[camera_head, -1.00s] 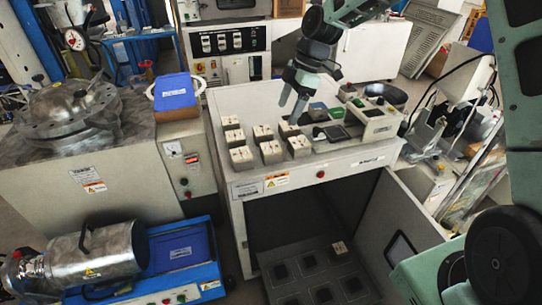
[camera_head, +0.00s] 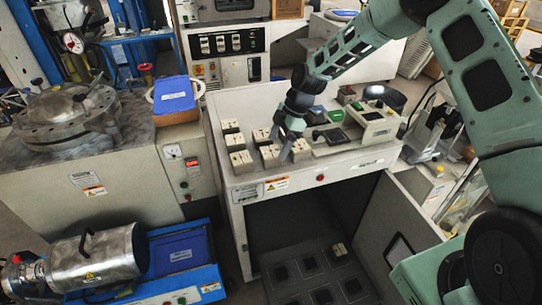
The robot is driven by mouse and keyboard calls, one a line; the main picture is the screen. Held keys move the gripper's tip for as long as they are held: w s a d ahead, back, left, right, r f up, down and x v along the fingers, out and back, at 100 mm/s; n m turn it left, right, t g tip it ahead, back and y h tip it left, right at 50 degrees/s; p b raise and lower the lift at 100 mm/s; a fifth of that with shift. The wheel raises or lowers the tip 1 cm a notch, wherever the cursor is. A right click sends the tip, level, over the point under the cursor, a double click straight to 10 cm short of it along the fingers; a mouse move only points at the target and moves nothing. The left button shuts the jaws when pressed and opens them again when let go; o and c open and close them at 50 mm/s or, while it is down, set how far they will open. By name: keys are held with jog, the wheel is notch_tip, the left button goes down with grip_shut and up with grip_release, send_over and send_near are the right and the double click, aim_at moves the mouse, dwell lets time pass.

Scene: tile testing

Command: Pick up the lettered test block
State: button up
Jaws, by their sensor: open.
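Several small pale blocks with dark marks on top stand in rows on the left part of the white cabinet top (camera_head: 222,103). They include a front-left block (camera_head: 241,161), a front-middle block (camera_head: 269,156), a front-right block (camera_head: 301,150) and a back-left block (camera_head: 230,125). The marks are too small to read, so I cannot tell which block is the lettered one. My gripper (camera_head: 279,148) is open and points down between the front-middle and front-right blocks. It hides part of the blocks behind it. I cannot tell whether it touches any block.
A grey tray with a dark panel (camera_head: 331,134) and a boxy instrument (camera_head: 379,128) stand right of the blocks. Below, the cabinet is open, with another pale block (camera_head: 338,250) on a floor plate with dark squares (camera_head: 305,267). A blue-lidded box (camera_head: 174,96) stands left.

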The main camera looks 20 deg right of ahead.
aim_at(271, 151)
jog(key=x, duration=0.2)
jog(key=p+x, duration=0.1)
jog(key=shift+w+a+f, duration=0.2)
jog(key=shift+a+f, duration=0.05)
jog(key=shift+a, duration=0.2)
jog(key=shift+a+f, duration=0.2)
jog(key=shift+f, duration=0.35)
jog(key=shift+w, duration=0.1)
jog(key=c, duration=1.3)
jog(key=shift+r, duration=0.1)
